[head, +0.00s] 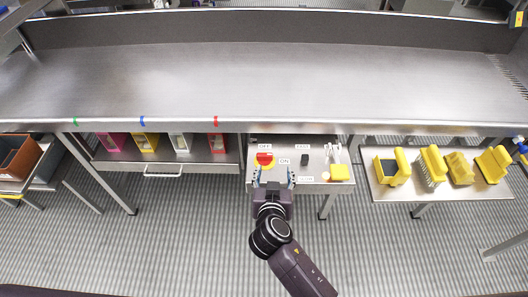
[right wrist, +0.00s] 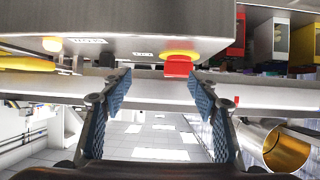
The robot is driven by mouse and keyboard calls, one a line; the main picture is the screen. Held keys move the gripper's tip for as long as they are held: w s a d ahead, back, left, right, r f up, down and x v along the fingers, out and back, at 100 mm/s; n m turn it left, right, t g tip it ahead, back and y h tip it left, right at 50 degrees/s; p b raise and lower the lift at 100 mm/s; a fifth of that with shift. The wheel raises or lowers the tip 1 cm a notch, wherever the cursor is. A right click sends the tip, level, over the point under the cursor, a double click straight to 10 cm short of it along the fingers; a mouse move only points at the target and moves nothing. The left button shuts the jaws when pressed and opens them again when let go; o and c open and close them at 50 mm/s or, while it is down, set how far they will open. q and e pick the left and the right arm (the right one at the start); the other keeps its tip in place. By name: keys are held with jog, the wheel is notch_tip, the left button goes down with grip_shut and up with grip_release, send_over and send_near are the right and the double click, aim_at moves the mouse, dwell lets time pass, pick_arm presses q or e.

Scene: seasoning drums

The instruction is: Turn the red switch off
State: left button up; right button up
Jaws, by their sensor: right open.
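The red switch (head: 264,158) sits on a yellow round base on a small metal panel (head: 310,180), beside a white label that reads OFF. My right gripper (head: 273,178) is open and empty at the panel's front edge, just in front of the switch. In the right wrist view, which looks upside down, the red switch (right wrist: 178,66) lies ahead of my right gripper (right wrist: 160,92), between the lines of its blue-padded fingers. The fingers do not appear to touch it. My left gripper is not in view.
A long steel counter (head: 260,85) overhangs behind. Coloured boxes (head: 145,142) stand on a shelf to the left.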

aim_at(265, 155)
jog(key=shift+w+a+r+n+t+y, duration=0.15)
jog(key=shift+w+a+r, duration=0.1)
jog(key=shift+a, duration=0.4)
jog(key=shift+w+a+r+n+t+y, duration=0.15)
jog(key=shift+w+a+r, duration=0.1)
jog(key=shift+a, duration=0.35)
jog(key=shift+w+a, duration=0.25)
jog(key=p+x, duration=0.1)
jog(key=x, duration=0.5)
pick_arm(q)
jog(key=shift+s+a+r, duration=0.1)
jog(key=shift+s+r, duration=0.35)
pick_arm(e)
jog(key=shift+x, duration=0.8)
jog(key=c, duration=1.2)
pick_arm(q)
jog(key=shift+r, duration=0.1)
